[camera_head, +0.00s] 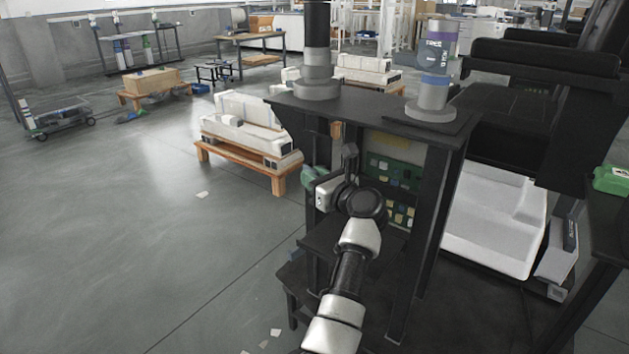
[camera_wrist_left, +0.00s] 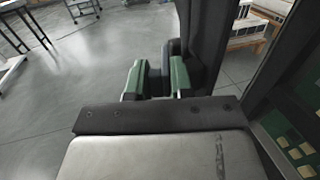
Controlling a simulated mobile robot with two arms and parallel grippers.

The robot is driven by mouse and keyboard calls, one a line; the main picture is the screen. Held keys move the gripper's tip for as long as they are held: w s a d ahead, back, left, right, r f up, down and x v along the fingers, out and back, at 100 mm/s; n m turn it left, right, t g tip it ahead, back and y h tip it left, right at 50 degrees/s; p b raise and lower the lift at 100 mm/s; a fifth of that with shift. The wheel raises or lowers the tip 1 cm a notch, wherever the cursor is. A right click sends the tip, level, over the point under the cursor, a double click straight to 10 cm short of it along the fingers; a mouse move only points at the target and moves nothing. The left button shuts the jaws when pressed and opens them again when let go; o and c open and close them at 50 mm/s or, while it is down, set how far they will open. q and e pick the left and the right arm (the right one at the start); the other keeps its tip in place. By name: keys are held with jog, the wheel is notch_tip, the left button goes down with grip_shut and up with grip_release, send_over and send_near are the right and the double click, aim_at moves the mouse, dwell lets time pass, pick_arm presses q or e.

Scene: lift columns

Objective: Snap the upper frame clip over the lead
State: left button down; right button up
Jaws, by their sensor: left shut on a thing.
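My left gripper (camera_head: 313,176) reaches to the left front post of the black frame (camera_head: 434,205). In the left wrist view its two green-padded fingers (camera_wrist_left: 158,80) stand close together against the dark post (camera_wrist_left: 204,40). They are shut on a small dark piece between them, mostly hidden by the fingers. I cannot tell whether this piece is the upper frame clip. A small orange-brown part (camera_head: 336,130) sits higher on the frame, above my wrist. I cannot make out the lead. My right gripper is not in view.
A green board (camera_head: 393,172) with yellowish parts is inside the frame, right of my left wrist; it also shows in the left wrist view (camera_wrist_left: 290,140). A pallet with white blocks (camera_head: 245,125) stands behind. The floor on the left is open.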

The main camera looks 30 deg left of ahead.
pick_arm(q)
jog(key=shift+s+a+f, duration=0.15)
jog(key=shift+a+f, duration=0.05)
jog(key=c, duration=1.4)
grip_release()
jog(key=shift+o, duration=1.3)
jog(key=shift+s+a+r, duration=0.1)
jog(key=shift+s+r, duration=0.05)
jog(key=shift+d+r, duration=0.1)
jog(key=shift+d, duration=0.1)
jog(key=shift+d, duration=0.1)
